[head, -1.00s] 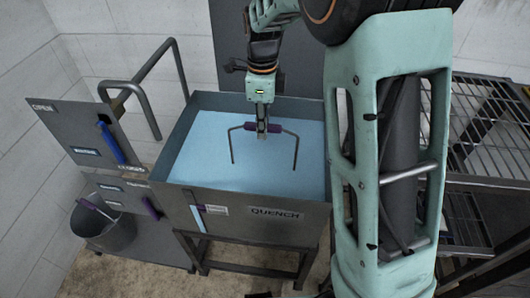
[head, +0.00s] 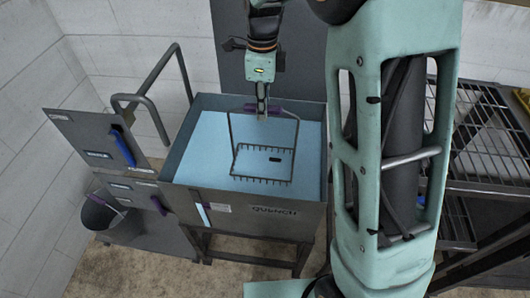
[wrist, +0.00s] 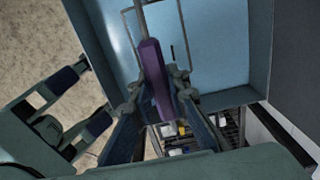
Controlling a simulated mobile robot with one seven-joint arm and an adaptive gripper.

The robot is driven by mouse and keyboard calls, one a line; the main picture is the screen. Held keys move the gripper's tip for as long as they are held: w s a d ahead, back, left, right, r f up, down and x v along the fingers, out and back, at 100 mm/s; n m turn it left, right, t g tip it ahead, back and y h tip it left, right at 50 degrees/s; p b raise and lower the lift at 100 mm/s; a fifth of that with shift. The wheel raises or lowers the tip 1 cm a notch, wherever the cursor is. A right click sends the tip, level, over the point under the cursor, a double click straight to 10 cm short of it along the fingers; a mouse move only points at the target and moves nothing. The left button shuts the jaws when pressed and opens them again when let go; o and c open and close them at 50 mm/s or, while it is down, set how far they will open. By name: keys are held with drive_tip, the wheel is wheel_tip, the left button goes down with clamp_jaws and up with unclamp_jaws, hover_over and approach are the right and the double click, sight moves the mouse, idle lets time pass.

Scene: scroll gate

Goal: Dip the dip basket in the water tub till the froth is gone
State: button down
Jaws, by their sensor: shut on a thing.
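The dip basket (head: 237,165) is a wire tray hung from two long side wires that rise to a purple handle grip. My gripper (head: 262,112) is shut on that grip, which also shows between the fingers in the wrist view (wrist: 155,75). The basket hangs about level over the water tub (head: 185,150), a grey box marked QUENCH. Its wire floor shows clear above the light blue water (head: 205,140). A small dark piece (head: 274,159) lies in the basket. The water looks smooth and I see no froth on it; any froth on the piece is too small to tell.
A grey cabinet with a blue handle (head: 123,148) and a bent pipe rail (head: 150,100) stand left of the tub. A bucket (head: 97,213) is at the lower left. A wire-shelf rack (head: 480,150) stands at the right, behind my arm.

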drive_tip(key=shift+r+p, duration=3.7)
drive_tip(key=shift+r, duration=1.2)
